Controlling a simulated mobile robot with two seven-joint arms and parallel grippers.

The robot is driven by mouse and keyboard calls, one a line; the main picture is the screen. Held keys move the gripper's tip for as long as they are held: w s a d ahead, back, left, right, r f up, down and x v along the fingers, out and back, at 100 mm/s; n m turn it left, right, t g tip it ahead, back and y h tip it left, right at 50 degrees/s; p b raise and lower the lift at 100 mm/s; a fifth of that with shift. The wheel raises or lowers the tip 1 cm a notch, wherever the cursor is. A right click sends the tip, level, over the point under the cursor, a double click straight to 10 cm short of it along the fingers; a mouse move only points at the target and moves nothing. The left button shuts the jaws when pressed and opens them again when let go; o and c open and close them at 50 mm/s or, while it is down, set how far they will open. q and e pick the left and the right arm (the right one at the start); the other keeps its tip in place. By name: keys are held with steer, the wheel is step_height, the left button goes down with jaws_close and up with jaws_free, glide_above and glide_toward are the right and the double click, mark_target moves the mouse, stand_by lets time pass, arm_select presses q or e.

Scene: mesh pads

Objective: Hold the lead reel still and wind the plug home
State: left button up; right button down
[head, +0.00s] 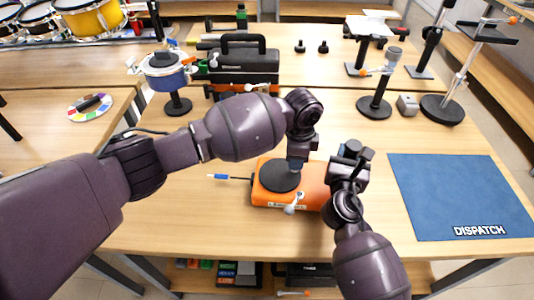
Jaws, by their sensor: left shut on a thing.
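The lead reel (318,196) is an orange case with a dark round disc (277,178) on its top, lying at the middle front of the table. A crank with a pale knob (290,209) shows at its front edge. A blue plug (218,177) with a pale tip lies left of the reel on a short dark lead. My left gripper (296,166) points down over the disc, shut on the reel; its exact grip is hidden. My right gripper (350,152) is at the reel's right end; its fingers are unclear, and my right arm hides part of the case.
A blue "DISPATCH" mat (450,190) lies clear on the right. Bare table lies front left.

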arm_select(q)
steer(key=shift+s+d, duration=0.15)
steer(key=shift+s, duration=0.15)
arm_select(e)
steer(key=shift+f, duration=0.3)
arm_select(q)
steer(key=shift+s, duration=1)
arm_select(e)
steer(key=shift+d, duration=0.1)
arm_select(q)
steer(key=shift+s+a, duration=0.6)
steer(key=shift+s, duration=0.3)
arm_select(e)
steer(key=shift+s, duration=0.1)
arm_select(q)
steer(key=shift+a, duration=0.1)
steer(key=shift+s+a, duration=0.45)
steer(key=shift+a, duration=0.3)
steer(key=o, duration=1)
